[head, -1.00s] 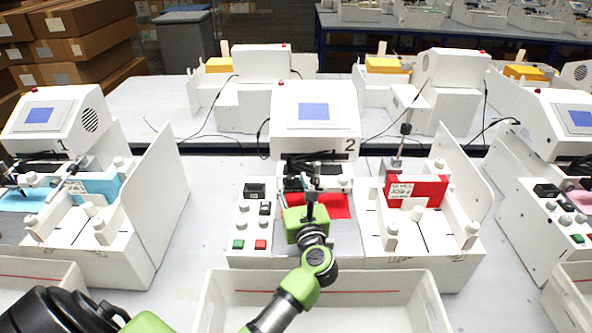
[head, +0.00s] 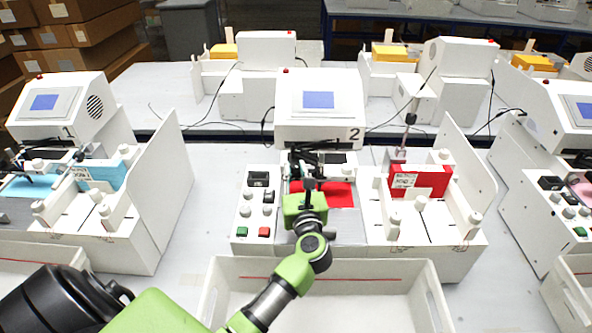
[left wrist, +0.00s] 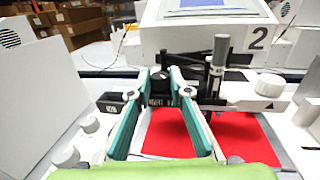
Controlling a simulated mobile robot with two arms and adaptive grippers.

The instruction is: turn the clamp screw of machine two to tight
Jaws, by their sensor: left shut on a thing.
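Machine two (head: 318,93) stands in the middle of the head view, a white plotter with a blue screen and the number 2. My left gripper (head: 308,160) reaches into its front, above the red sheet (head: 340,194). In the left wrist view, the teal fingers of my left gripper (left wrist: 164,75) are closed around a small black knob (left wrist: 160,84), which looks like the clamp screw. The fingers cover part of it, and its turn angle cannot be read. A grey-capped pen (left wrist: 217,62) stands upright just right of the fingers. My right gripper is out of view.
A white knob (left wrist: 268,84) sits right of the pen. A button panel (head: 256,209) lies left of the red sheet, and a red block (head: 428,181) stands in the right bay. An open white bin (head: 330,312) is in front. Machine one (head: 70,108) stands left.

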